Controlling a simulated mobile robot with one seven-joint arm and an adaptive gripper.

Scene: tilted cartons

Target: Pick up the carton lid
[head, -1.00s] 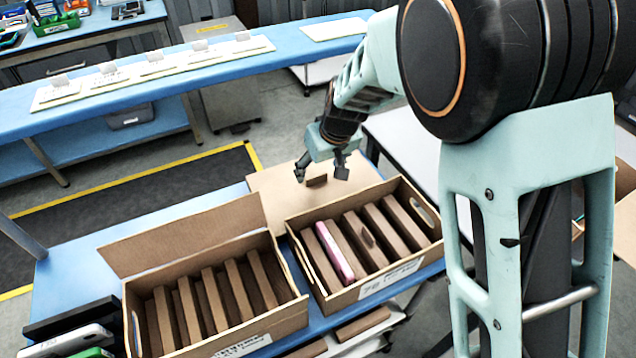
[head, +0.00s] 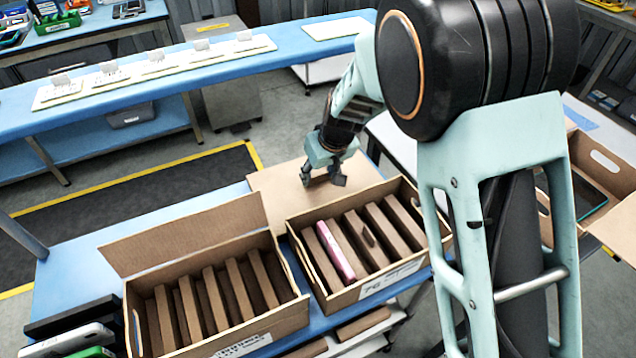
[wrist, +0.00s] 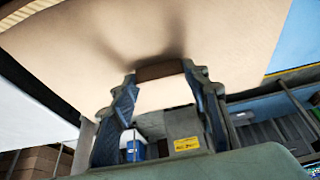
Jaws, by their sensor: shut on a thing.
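The carton lid (head: 275,188) is a flat tan cardboard panel behind the right carton (head: 340,292), over the blue bench. It also fills the upper part of the wrist view (wrist: 215,35). My gripper (head: 322,179) is at the middle of the lid. In the wrist view my gripper (wrist: 160,72) has its two fingers on either side of a short dark brown tab (wrist: 160,71) on the lid, and it is shut on this tab. In the head view the fingers mostly hide the tab. I cannot tell whether the lid is clear of what is under it.
The right carton holds brown dividers and a pink item (head: 336,252). An open left carton (head: 205,248) with a raised flap stands beside it. Dark and white devices (head: 75,340) lie at the front left. A long blue bench (head: 180,75) stands behind.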

